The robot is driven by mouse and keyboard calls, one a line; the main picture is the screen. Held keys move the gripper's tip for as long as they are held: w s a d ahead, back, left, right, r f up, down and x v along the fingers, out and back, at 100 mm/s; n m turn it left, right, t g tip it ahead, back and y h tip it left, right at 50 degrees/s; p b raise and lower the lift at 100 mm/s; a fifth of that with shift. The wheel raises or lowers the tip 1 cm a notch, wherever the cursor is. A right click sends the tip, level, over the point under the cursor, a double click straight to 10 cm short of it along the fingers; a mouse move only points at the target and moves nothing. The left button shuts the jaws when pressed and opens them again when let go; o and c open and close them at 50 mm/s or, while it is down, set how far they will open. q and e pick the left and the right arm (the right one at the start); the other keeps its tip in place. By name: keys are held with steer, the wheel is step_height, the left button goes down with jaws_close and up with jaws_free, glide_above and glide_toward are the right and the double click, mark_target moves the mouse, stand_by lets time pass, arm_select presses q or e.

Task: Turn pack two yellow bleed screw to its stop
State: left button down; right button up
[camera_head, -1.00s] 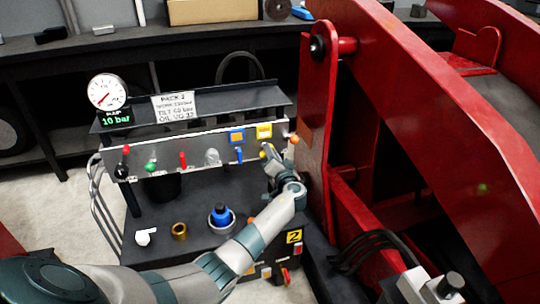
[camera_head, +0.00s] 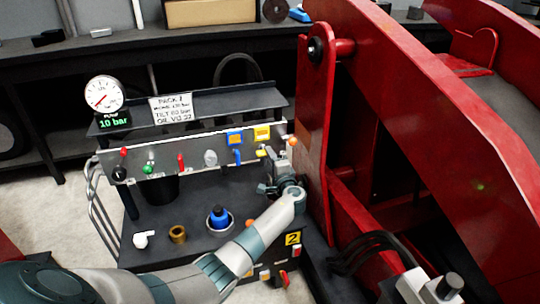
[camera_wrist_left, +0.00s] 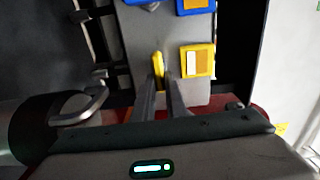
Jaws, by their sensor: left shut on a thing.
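The yellow bleed screw (camera_wrist_left: 158,65) shows in the left wrist view as a narrow yellow handle between my left fingertips, beside a yellow-framed tag (camera_wrist_left: 197,60). My left gripper (camera_wrist_left: 160,82) is shut on it. In the head view my left gripper (camera_head: 272,157) is at the right end of the grey valve panel (camera_head: 200,167), below the yellow tag (camera_head: 262,133), and hides most of the screw. A sign (camera_head: 171,108) stands above the panel; its pack number is hard to read. A yellow plate marked 2 (camera_head: 293,238) is lower right. My right gripper is out of view.
The blue handle (camera_head: 236,151) and an orange knob (camera_head: 292,141) are close to my left gripper. A red steel arm (camera_head: 314,130) rises just right of the panel. The gauge display (camera_head: 114,122) reads 10 bar. A blue-topped part (camera_head: 219,215) and brass ring (camera_head: 178,234) are below.

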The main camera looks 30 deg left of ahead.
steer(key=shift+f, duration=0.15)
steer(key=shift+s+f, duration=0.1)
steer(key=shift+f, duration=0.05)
arm_select(q)
steer(key=c, duration=1.8)
jaws_free()
steer(key=shift+d, duration=0.15)
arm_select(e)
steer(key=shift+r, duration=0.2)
